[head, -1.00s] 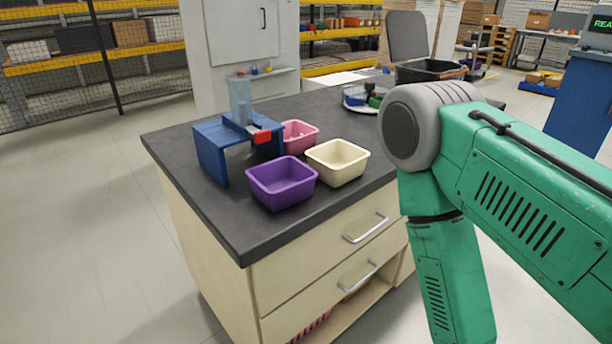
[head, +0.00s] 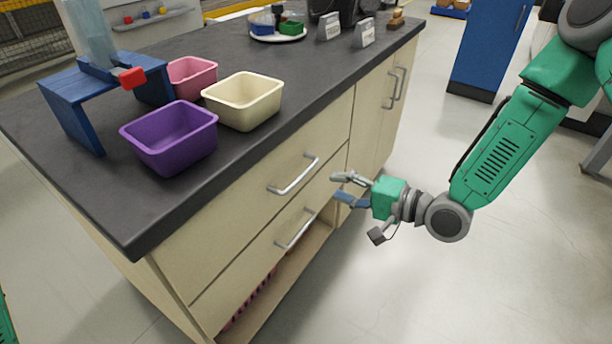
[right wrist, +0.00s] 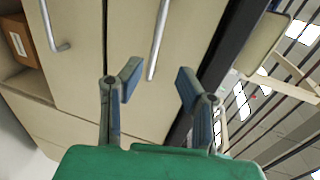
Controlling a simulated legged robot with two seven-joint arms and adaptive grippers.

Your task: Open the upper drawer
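The upper drawer (head: 245,205) is a pale wood front below the dark countertop, closed flush, with a silver bar handle (head: 294,175). My right gripper (head: 341,187) is open and empty, to the right of that handle and in front of the cabinet, not touching it. In the right wrist view the gripper (right wrist: 155,82) has its two fingers spread, and the upper handle (right wrist: 158,42) lies ahead between them in the picture. The lower drawer also has a silver handle (head: 296,230). My left gripper is not in view.
The countertop (head: 225,160) carries purple (head: 170,138), cream (head: 243,100) and pink (head: 192,78) bins and a blue stand (head: 75,110). An open shelf with a pink basket (head: 248,300) is below the drawers. The floor (head: 400,290) in front is clear.

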